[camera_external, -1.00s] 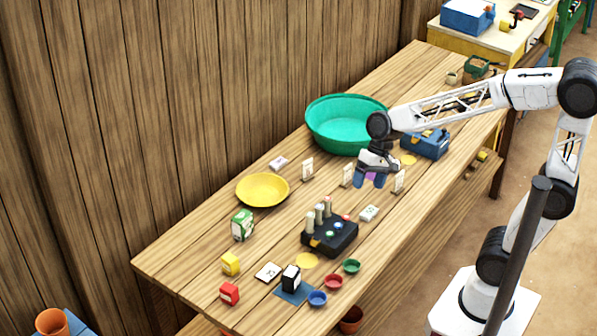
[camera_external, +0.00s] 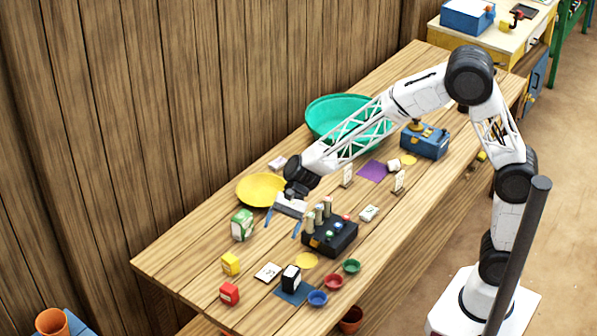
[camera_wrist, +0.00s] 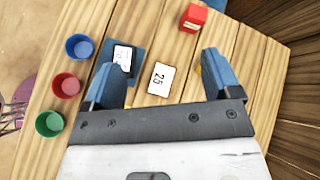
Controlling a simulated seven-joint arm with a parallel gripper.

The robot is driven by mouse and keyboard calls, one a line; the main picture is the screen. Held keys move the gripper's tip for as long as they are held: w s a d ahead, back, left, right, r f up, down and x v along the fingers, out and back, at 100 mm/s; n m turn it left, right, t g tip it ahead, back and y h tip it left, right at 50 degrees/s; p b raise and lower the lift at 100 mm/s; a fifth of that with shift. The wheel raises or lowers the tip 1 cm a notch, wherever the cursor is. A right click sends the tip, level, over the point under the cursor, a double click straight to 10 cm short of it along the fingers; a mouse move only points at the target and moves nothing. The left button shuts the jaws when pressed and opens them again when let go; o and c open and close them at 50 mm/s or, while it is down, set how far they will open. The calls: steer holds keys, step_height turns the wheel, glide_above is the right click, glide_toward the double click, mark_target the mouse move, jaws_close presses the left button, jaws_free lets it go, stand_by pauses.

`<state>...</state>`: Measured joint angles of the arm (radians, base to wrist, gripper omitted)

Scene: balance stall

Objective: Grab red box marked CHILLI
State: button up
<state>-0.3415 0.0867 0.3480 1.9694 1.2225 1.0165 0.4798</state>
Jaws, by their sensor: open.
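The red box (camera_external: 229,293) stands on the near left end of the wooden table, close to its edge. It also shows at the top of the wrist view (camera_wrist: 193,18), beyond my fingertips and right of centre. Its lettering is too small to read. My gripper (camera_external: 283,226) is open and empty above the table, between the yellow plate and the black block with pegs. In the wrist view my gripper (camera_wrist: 165,75) has its two blue fingers spread wide, and the red box is well apart from them.
A yellow box (camera_external: 231,263) stands behind the red box, with a green box (camera_external: 242,225) further back. A white card (camera_external: 268,271), a black box (camera_external: 291,279) on a blue mat and small blue (camera_external: 317,298), red and green bowls lie to the right.

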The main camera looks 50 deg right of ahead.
mark_target(230, 285)
steer(key=w+a+f+m+y, duration=0.1)
steer(key=w+a+f+m, duration=0.1)
steer(key=a+f, duration=0.2)
steer(key=w+a+f+m+y, duration=0.1)
steer(key=w+a+f, duration=0.1)
steer(key=a+f, duration=0.2)
steer(key=w+a+f+m+y, duration=0.1)
steer(key=w+a+f+m, duration=0.1)
steer(key=a+f, duration=0.2)
steer(key=shift+w+a+f+m+t, duration=0.15)
steer(key=shift+a+f, duration=0.05)
steer(key=shift+a, duration=0.3)
steer(key=shift+w+a+f+m+t, duration=0.15)
steer(key=shift+a, duration=0.35)
steer(key=shift+a, duration=0.1)
steer(key=shift+x, duration=1.2)
steer(key=shift+a+f, duration=0.1)
steer(key=shift+x, duration=2.5)
steer(key=shift+f, duration=0.15)
steer(key=shift+c, duration=0.2)
